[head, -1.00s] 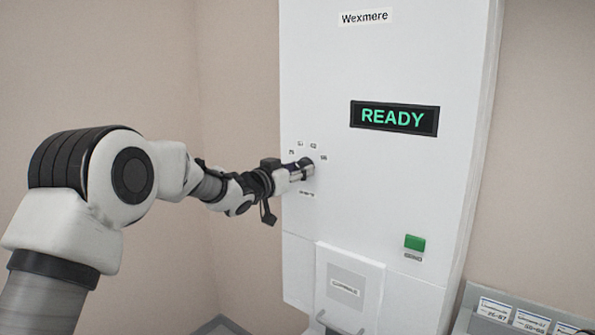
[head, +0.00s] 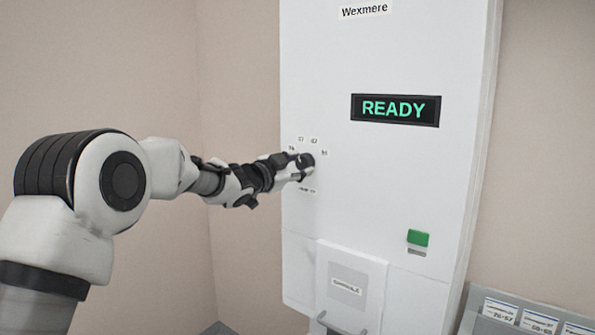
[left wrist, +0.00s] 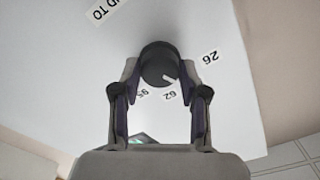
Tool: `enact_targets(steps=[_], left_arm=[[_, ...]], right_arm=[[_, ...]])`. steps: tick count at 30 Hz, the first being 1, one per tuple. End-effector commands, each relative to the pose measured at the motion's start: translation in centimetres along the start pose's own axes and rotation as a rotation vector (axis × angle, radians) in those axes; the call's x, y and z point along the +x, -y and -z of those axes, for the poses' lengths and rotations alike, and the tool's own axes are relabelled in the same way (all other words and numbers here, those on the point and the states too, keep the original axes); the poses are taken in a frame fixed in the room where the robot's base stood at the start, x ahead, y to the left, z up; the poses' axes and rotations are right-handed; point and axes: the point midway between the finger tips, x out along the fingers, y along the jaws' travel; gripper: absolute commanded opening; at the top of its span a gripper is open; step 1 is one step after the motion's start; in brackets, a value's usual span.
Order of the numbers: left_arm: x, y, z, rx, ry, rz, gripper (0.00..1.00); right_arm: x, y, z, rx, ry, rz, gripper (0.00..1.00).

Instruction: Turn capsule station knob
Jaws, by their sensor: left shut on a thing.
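A white capsule station (head: 400,170) stands upright with a READY display (head: 395,109). Its round dark knob (head: 306,160) is on the left of the panel, with small number labels around its upper side. In the left wrist view the knob (left wrist: 159,63) sits between my fingertips, with a white pointer mark directed roughly toward the label 62 (left wrist: 169,96). The label 26 (left wrist: 210,57) is to the right. My left gripper (head: 300,166) is shut on the knob; it also shows in the left wrist view (left wrist: 160,75). My right gripper is out of view.
A green button (head: 417,237) is at the lower right of the panel. A capsule door (head: 350,285) juts out below the knob. A grey rack (head: 477,300) with labelled slots stands at the lower right. The space in front of the panel is clear.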

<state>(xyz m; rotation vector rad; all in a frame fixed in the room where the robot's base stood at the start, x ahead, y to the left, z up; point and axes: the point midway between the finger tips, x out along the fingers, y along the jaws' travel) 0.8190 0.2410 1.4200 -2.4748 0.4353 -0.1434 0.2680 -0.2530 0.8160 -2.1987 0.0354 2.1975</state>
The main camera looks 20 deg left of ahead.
Motion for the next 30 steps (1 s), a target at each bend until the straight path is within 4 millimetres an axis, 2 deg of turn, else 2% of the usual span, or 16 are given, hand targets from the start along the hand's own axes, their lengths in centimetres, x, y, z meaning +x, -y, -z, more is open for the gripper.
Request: enact_targets(steps=[19,20,21,30], left_arm=[[0.00,0.11,0.16,0.065,-0.002,0.002,0.09],[0.00,0.11,0.16,0.065,-0.002,0.002,0.54],[0.00,0.10,0.15,0.064,-0.002,0.002,0.68],[-0.04,0.05,0.07,0.064,-0.001,0.001,0.70]], right_arm=[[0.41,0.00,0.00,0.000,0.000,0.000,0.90],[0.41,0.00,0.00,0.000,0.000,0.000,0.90],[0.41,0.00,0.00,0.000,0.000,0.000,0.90],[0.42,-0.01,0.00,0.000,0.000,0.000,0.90]])
